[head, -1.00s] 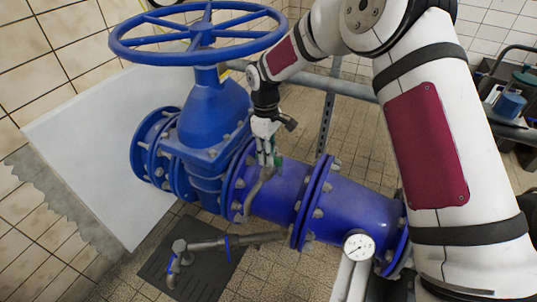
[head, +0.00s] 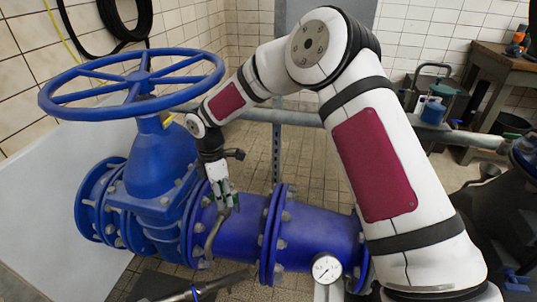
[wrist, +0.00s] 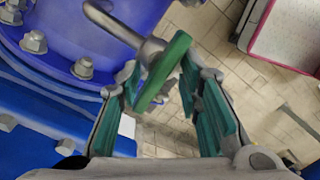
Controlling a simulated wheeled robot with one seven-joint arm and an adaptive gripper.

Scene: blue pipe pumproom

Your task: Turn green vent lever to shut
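The green vent lever (wrist: 164,72) shows in the wrist view as a flat green bar. It sits on a bent grey metal vent pipe (wrist: 118,25) and slants between my two fingers. In the head view the grey vent pipe (head: 213,232) rises in front of the blue pipe, and the lever is mostly hidden by my fingers. My gripper (wrist: 157,82) is open, with green-padded fingers on either side of the lever. A gap shows on the left; I cannot tell whether the right finger touches it. In the head view my gripper (head: 226,203) points down beside the blue pipe.
The blue flanged pipe (head: 315,238) runs under my gripper. A large blue handwheel (head: 135,80) on a blue valve body (head: 150,190) stands to the left. A pressure gauge (head: 327,268) is at the front, and a grey rail (head: 265,116) runs behind.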

